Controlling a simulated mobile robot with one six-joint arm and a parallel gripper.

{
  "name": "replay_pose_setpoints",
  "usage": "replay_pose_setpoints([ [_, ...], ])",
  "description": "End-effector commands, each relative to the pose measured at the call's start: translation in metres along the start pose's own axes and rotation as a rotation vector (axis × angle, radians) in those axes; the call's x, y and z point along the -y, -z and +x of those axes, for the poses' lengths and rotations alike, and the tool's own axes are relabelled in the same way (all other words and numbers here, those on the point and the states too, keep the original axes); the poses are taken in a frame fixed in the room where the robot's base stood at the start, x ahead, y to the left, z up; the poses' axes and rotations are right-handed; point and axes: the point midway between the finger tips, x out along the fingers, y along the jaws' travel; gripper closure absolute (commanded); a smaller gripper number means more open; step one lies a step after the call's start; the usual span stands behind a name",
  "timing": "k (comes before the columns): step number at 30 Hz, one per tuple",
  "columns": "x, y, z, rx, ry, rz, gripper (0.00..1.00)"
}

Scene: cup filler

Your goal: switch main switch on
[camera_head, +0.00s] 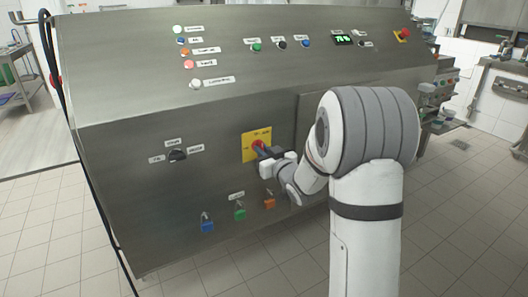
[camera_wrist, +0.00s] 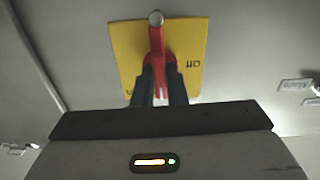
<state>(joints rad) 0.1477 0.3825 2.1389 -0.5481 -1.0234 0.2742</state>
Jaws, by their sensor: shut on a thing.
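The main switch is a red rotary handle (camera_wrist: 156,45) on a yellow square plate (camera_head: 250,152), set in the sloping front of the steel machine. In the wrist view the plate (camera_wrist: 187,50) carries dark lettering, with "Off" readable at its right. The red handle points up and down in that view. My gripper (camera_wrist: 160,85) is shut on the lower part of the red handle, one dark finger on each side. In the head view my gripper (camera_head: 262,152) reaches the plate from the right and hides part of the handle.
A black selector knob (camera_head: 178,155) sits left of the plate. Blue (camera_head: 207,222), green (camera_head: 239,211) and orange (camera_head: 269,201) parts stick out below it. Above are rows of coloured lamps, a green display (camera_head: 343,39) and a red emergency button (camera_head: 404,33). Tiled floor lies in front.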

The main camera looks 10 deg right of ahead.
Motion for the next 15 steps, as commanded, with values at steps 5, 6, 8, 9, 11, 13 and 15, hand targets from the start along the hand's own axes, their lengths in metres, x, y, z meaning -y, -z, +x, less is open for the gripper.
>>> replay_pose_setpoints([
  [5,-0.0005,-0.0005,-0.0001,0.002,-0.002,0.038,1.0],
  [6,-0.0005,-0.0005,-0.0001,0.002,-0.002,0.043,1.0],
  [8,-0.0004,-0.0005,-0.0001,0.001,-0.002,0.048,1.0],
  [9,-0.0004,-0.0004,-0.0001,0.001,-0.001,0.05,1.0],
  [11,-0.0003,-0.0004,-0.0001,0.001,-0.001,0.051,1.0],
  [13,-0.0003,-0.0004,-0.0001,0.001,-0.001,0.052,1.0],
  [15,-0.0002,-0.0003,0.0,0.001,-0.001,0.051,1.0],
])
